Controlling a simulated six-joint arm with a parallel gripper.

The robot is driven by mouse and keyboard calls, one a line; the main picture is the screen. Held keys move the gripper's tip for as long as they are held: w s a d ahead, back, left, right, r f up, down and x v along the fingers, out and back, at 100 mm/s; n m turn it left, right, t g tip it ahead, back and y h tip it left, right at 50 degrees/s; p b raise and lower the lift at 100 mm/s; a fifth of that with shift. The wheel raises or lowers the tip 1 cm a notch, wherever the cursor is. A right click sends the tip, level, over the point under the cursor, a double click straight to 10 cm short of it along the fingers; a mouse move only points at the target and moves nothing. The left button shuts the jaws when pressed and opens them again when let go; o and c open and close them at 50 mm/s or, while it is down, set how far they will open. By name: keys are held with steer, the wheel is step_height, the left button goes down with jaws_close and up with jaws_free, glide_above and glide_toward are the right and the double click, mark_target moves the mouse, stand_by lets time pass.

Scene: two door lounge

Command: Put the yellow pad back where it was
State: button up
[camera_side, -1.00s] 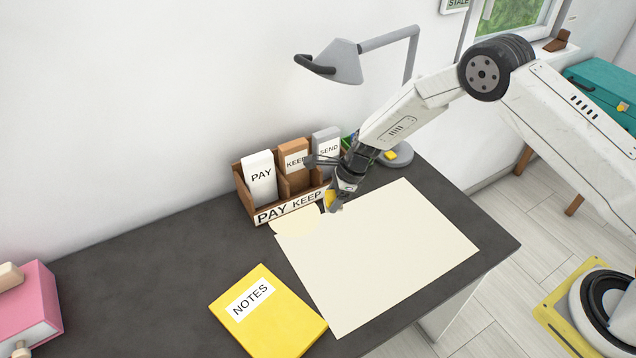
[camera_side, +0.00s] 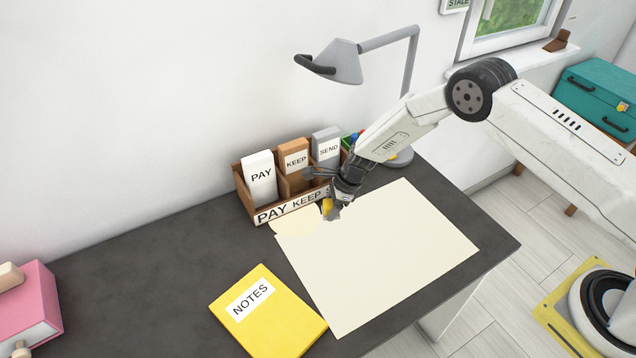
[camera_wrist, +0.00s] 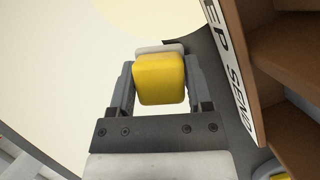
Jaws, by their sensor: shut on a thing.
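My gripper (camera_side: 334,209) is over the far left corner of the cream sheet, just in front of the letter sorter. It is shut on a small yellow pad (camera_side: 327,206). In the wrist view, the yellow pad (camera_wrist: 160,80) is a rounded block between the two fingers (camera_wrist: 160,88), with a whitish edge showing behind it. From these views I cannot tell if the pad touches the surface below. A pale cream disc (camera_side: 295,221) lies on the desk to the left of the gripper, in front of the sorter.
A wooden sorter (camera_side: 243,192) with PAY, KEEP and SEND cards stands close behind the gripper. The cream sheet (camera_side: 375,262) is bare. A yellow NOTES book (camera_side: 275,325) lies at the front. A grey lamp (camera_side: 345,62) stands behind. The left desk area is largely clear.

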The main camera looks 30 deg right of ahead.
steer(key=shift+f, duration=0.15)
steer(key=o, duration=1.2)
steer(key=shift+v, duration=6.15)
